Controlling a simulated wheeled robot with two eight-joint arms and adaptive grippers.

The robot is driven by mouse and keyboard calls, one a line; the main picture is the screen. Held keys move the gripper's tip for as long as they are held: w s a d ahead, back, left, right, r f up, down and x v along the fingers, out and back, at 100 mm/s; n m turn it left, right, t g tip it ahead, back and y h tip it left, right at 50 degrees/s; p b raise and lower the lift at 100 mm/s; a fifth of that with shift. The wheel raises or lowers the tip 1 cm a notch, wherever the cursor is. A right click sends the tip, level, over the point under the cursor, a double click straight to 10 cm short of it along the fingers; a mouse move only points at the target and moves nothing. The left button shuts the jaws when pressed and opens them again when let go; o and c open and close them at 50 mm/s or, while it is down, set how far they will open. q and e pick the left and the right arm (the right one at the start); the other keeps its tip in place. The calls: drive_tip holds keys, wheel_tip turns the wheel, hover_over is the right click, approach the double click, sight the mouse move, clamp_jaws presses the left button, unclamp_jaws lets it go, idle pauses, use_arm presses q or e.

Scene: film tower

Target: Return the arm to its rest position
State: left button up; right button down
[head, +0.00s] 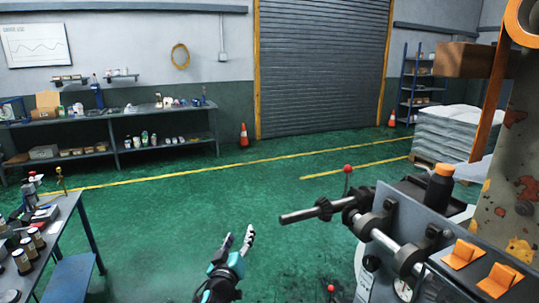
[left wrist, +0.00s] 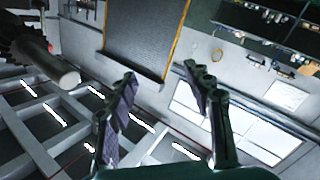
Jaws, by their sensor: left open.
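My left gripper (head: 238,240) is in the lower middle of the head view, fingers pointing up and away from me. It is open and empty, apart from everything around it, left of the machine's grey shaft (head: 312,214). In the left wrist view my left gripper's two fingers (left wrist: 163,95) stand wide apart with nothing between them. The shaft end (left wrist: 60,76) shows at the upper left of that view, beside the fingers and not touching them. My right gripper is in neither view.
The machine (head: 460,255) with orange switches fills the lower right. A table (head: 62,230) with jars stands at the lower left. Shelving (head: 110,117) lines the back wall. Wrapped sacks (head: 460,132) sit on a pallet at right. Green floor (head: 175,220) between table and machine is clear.

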use_arm(q)
drive_tip(key=s+a+f+g+y, duration=0.2)
drive_tip(key=s+a+g+y, duration=0.1)
drive_tip(key=s+a, duration=0.4)
drive_tip(key=s+a+f+m+g, duration=0.1)
drive_tip(key=s+f+m+g, duration=0.1)
drive_tip(key=s+f, duration=0.4)
drive_tip(key=s+a+f+m+g, duration=0.1)
drive_tip(key=s+f+g, duration=0.4)
drive_tip(key=s, duration=1.2)
drive_tip(key=shift+s+f+m+g+h, duration=0.3)
drive_tip(key=shift+f+m+h, duration=0.1)
drive_tip(key=shift+m, duration=0.1)
